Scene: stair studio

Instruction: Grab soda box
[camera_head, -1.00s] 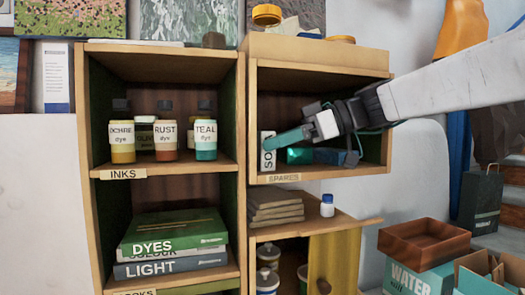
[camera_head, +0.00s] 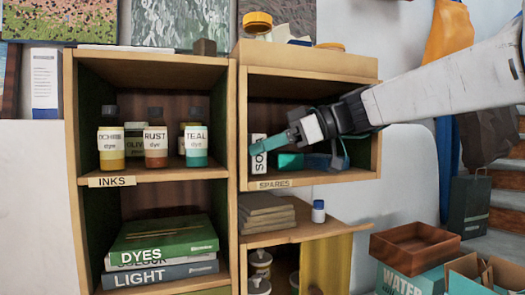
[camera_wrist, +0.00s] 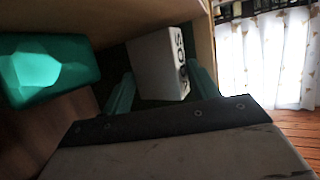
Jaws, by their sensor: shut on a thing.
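The soda box (camera_head: 258,157) is a small white box with dark lettering, partly hidden, in the shelf compartment labelled SPARES. My gripper (camera_head: 270,150) reaches into this compartment from the right, with its teal fingers at the box. In the wrist view the white soda box (camera_wrist: 158,65) stands between the two teal fingers of my gripper (camera_wrist: 160,88), which is shut on it. Whether the box touches the shelf floor cannot be told.
A teal faceted object (camera_head: 290,162) lies right of the box, also large at left in the wrist view (camera_wrist: 48,68). Shelf walls and a top board enclose the compartment closely. Dye bottles (camera_head: 155,138) stand in the left compartment.

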